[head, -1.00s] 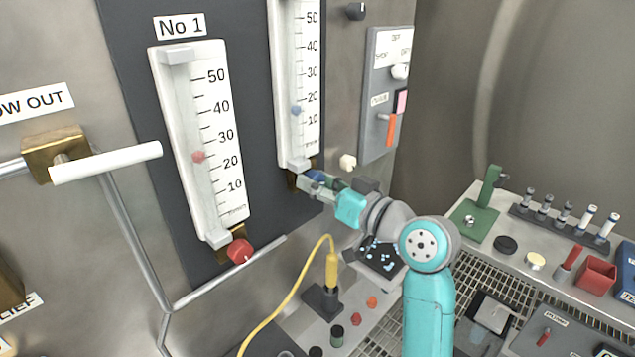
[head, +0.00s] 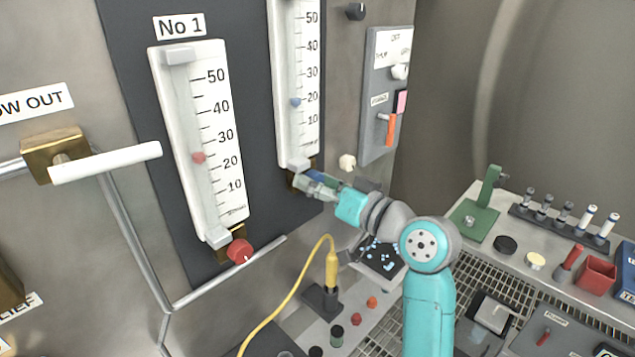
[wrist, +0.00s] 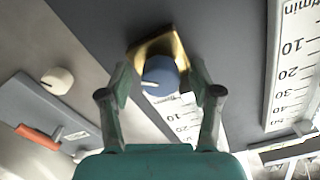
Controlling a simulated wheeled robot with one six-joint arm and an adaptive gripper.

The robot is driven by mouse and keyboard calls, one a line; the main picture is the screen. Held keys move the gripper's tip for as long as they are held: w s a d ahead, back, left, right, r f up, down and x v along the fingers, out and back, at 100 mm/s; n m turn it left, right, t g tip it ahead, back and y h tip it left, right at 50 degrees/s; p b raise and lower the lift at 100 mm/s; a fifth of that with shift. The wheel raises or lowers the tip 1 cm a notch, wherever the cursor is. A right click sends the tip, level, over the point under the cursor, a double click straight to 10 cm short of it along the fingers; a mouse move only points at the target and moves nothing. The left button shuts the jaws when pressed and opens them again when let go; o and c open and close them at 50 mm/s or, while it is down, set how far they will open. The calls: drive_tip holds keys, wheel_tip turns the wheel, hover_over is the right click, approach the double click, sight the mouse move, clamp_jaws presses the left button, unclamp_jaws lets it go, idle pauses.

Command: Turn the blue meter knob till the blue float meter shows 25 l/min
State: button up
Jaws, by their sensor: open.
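The blue knob (wrist: 160,75) sits on a brass block (wrist: 158,46) below the blue float meter. Its white mark points left in the wrist view. My gripper (wrist: 162,80) is open, with one finger on each side of the knob; I cannot tell whether they touch it. In the head view my gripper (head: 306,181) is at the meter's foot and mostly hides the knob. The blue float meter (head: 287,140) has its blue float (head: 296,102) a little below the 20 mark.
Meter No 1 (head: 165,110), with a red float and a red knob (head: 239,251), stands to the left. A white knob (head: 347,162) and a switch panel (head: 385,95) are to the right. A yellow cable (head: 300,279) hangs below.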

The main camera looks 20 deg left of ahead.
drive_tip(key=v, duration=1.2)
drive_tip(key=shift+f, duration=0.15)
